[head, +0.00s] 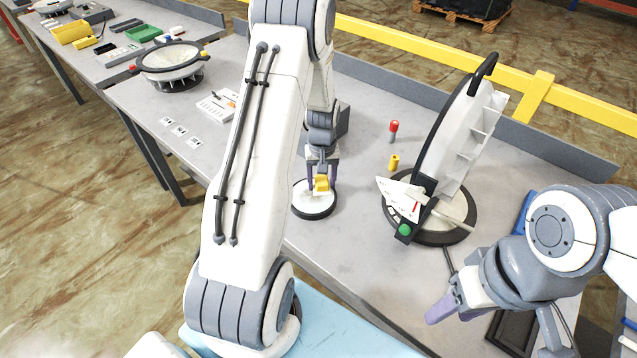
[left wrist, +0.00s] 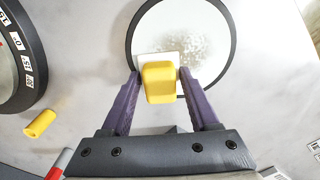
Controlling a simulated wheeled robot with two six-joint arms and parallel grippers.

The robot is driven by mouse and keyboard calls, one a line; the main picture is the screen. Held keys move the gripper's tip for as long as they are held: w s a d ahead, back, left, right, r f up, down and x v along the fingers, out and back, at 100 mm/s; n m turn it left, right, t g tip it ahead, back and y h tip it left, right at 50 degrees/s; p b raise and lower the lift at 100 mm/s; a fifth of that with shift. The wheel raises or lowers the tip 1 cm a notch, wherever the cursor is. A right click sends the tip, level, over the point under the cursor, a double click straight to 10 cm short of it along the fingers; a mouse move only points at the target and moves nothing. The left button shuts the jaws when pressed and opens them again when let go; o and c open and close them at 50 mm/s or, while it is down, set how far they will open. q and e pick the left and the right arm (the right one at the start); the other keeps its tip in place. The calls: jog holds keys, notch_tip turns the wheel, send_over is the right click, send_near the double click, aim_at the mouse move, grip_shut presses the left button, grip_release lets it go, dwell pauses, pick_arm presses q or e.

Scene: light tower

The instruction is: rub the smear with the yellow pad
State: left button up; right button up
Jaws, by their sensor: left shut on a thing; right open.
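My left gripper (head: 322,174) is shut on the yellow pad (head: 321,185). In the left wrist view, the pad (left wrist: 160,82) sits between the two purple fingers, with a pale flat part showing at its far side. The pad is over the white round disc (head: 314,206) with a black rim. The smear (left wrist: 197,45) is a grey-brown speckled patch on the disc, just beyond and to the right of the pad; the pad may hide part of it. I cannot tell whether the pad touches the disc. My right gripper (head: 455,308) is open and empty at the table's front right.
A tall white hinged lamp part (head: 459,135) stands on a dark round base right of the disc. A round ribbed part (head: 172,64) is at the far left. The table left of the disc is mostly clear.

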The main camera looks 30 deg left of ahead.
aim_at(304, 206)
pick_arm(q)
jog(key=shift+s+a+f, duration=0.15)
jog(key=shift+s, duration=1.85)
jog(key=shift+s+a, duration=0.2)
jog(key=shift+s, duration=1.65)
jog(key=shift+a+r+p, duration=0.2)
jog(key=shift+a+p, duration=0.1)
jog(key=shift+p, duration=0.1)
jog(key=shift+w, duration=0.3)
jog(key=shift+w+d+r+p, duration=0.1)
jog(key=shift+w+p, duration=0.05)
jog(key=shift+w, duration=0.75)
jog(key=shift+w+d+r+p, duration=0.1)
jog(key=shift+w+p, duration=0.05)
jog(key=shift+w, duration=0.7)
jog(key=shift+w+d+f, duration=0.1)
jog(key=shift+w+d, duration=0.05)
jog(key=shift+w, duration=0.8)
jog(key=shift+w+d+f, duration=0.1)
jog(key=shift+w, duration=0.8)
jog(key=shift+f, duration=0.15)
jog(key=shift+s, duration=0.1)
